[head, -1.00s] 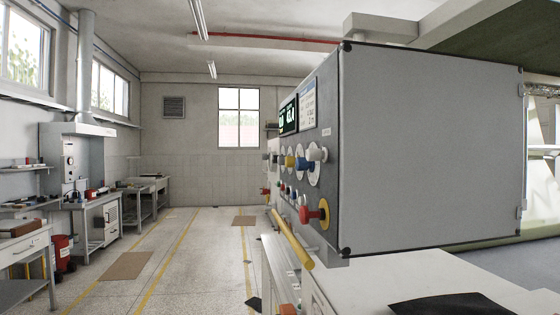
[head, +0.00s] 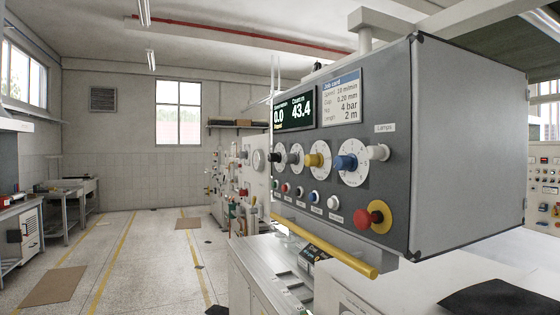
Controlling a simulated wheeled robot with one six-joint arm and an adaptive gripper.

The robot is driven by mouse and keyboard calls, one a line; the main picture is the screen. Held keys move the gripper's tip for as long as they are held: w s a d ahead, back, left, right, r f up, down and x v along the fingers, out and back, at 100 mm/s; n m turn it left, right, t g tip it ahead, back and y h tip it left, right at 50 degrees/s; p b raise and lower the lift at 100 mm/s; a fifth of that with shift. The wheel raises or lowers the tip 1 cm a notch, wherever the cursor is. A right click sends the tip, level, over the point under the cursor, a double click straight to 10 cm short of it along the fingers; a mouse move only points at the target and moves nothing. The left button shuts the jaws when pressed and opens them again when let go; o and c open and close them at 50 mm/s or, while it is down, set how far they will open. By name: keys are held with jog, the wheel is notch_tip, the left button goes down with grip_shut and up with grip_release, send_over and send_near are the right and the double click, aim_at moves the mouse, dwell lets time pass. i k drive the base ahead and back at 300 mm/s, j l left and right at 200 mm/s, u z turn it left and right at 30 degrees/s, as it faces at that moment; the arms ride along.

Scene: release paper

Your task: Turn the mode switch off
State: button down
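A grey control box (head: 462,150) fills the right half of the head view. Its front panel carries a row of rotary knobs on white dials: a dark one (head: 275,157) at the far left, a yellow one (head: 313,160) and a blue one (head: 344,162). A white knob (head: 377,153) sits at the right end under a label reading "Lamps". I cannot tell which knob is the mode switch, as the other labels are too small to read. My gripper is not in view.
A red emergency-stop button on a yellow plate (head: 386,217) sits low on the panel, beside small push buttons (head: 334,202). A yellow rail (head: 330,248) runs below it. A display (head: 294,112) and job card (head: 340,98) are above. Open floor (head: 150,255) lies left.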

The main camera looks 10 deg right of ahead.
aim_at(288, 159)
jog(key=j, duration=0.6)
jog(key=k+j+z, duration=0.1)
jog(key=j, duration=0.5)
jog(key=i+j, duration=0.55)
jog(key=j, duration=0.25)
jog(key=i+j+z, duration=0.1)
jog(key=i, duration=0.4)
